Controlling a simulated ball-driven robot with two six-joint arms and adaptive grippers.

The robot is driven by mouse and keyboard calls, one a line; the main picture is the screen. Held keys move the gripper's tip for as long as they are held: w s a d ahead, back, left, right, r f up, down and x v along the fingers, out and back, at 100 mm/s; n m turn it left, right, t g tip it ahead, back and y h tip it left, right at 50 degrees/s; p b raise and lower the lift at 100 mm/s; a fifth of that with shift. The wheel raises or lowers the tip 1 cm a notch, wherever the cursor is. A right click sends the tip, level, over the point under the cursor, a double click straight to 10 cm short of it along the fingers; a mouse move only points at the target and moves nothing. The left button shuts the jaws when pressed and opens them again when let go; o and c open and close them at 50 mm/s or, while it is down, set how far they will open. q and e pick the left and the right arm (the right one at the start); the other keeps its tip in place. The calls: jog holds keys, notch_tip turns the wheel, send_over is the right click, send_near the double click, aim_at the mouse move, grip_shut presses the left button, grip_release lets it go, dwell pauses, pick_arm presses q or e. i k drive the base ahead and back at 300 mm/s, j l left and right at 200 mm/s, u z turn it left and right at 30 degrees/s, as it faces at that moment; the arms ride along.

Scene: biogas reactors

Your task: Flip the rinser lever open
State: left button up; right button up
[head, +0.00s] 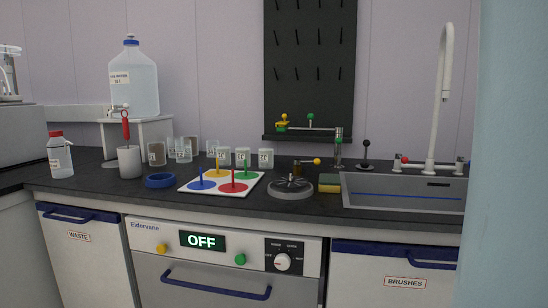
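The rinser (290,187) is a round grey disc with a ribbed top, set on the dark counter left of the sink. Just behind it is a small lever with a yellow ball knob (316,161). The lever lies roughly level, with its knob toward the right, and its base is dark and brassy. I cannot tell from this view whether it is open or closed. Neither of my grippers is in view.
A yellow-green sponge (329,183) lies right of the rinser, beside the sink (405,190). A black-knobbed lever (366,152) stands behind. A white board with coloured pegs (222,184) is to the left. A pale blue surface (515,150) blocks the right edge.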

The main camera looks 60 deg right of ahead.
aim_at(316, 162)
jog(key=z, duration=1.7)
